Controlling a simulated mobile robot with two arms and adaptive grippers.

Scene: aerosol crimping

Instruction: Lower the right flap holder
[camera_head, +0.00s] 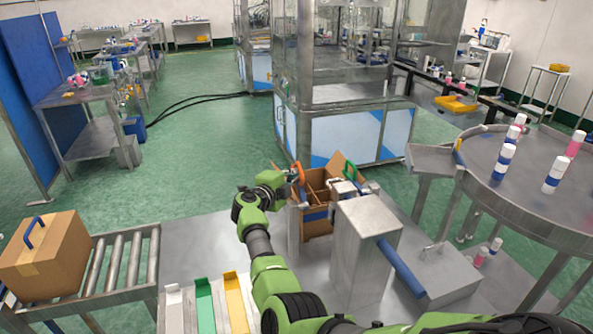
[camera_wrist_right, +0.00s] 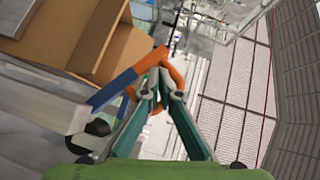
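An open cardboard box (camera_head: 318,226) with inner dividers stands behind a metal station. In the right wrist view, the orange hook (camera_wrist_right: 178,72) on a blue bar (camera_wrist_right: 113,90) curves around my fingertips. My right gripper (camera_wrist_right: 163,76) has its fingers drawn together at the tips, within the hook's curve; I see no part clearly pinched between them.
A metal block (camera_head: 366,235) with a blue cylinder (camera_head: 402,268) stands right in front of the box. A closed carton (camera_head: 45,260) is on a roller conveyor (camera_head: 123,262) at left. A round table (camera_head: 520,205) carries several cans at right.

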